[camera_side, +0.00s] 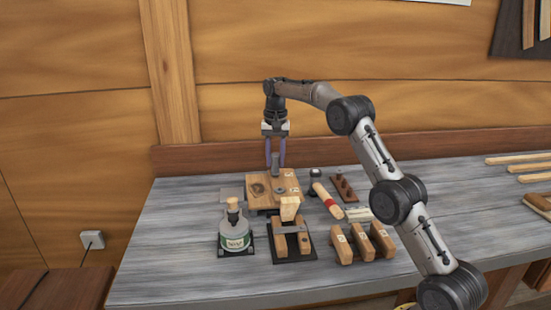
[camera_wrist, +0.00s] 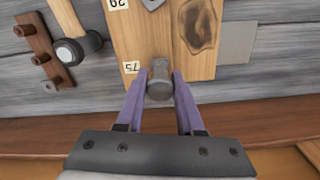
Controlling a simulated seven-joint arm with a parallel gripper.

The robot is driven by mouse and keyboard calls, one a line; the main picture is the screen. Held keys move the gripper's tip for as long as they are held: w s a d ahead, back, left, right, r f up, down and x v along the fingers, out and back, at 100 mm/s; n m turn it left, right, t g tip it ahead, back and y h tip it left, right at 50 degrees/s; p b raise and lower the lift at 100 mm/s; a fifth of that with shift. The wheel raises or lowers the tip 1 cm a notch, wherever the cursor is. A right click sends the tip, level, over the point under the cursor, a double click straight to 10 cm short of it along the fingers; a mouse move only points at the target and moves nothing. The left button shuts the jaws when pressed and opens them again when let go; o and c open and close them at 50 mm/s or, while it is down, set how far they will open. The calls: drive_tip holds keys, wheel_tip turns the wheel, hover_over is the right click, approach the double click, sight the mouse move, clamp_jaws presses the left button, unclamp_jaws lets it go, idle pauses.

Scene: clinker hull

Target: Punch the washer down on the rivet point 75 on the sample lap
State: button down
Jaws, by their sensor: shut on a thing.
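The sample lap (camera_side: 262,202) is a light wooden board on the bench; in the wrist view (camera_wrist: 185,62) it has a dark knot and number labels. The label reading 75 (camera_wrist: 131,67) lies just left of the punch. The grey metal punch (camera_wrist: 159,85) is held between my gripper's purple fingers; it also shows in the side view (camera_side: 275,165). My gripper (camera_side: 275,154) is shut on the punch above the far part of the lap. The rivet point and any washer at 75 are hidden under the punch. A grey metal piece (camera_wrist: 152,3) lies by the other label.
A hammer (camera_side: 327,198) and a brown pegged rack (camera_side: 344,189) lie right of the lap. A labelled bottle (camera_side: 235,235), a wooden block on a dark base (camera_side: 292,246) and several wooden blocks (camera_side: 362,245) stand in front. The bench's left end is clear.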

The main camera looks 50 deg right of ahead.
drive_tip(key=shift+f, duration=0.1)
drive_tip(key=shift+c, duration=2.3)
unclamp_jaws()
drive_tip(key=shift+r, duration=4)
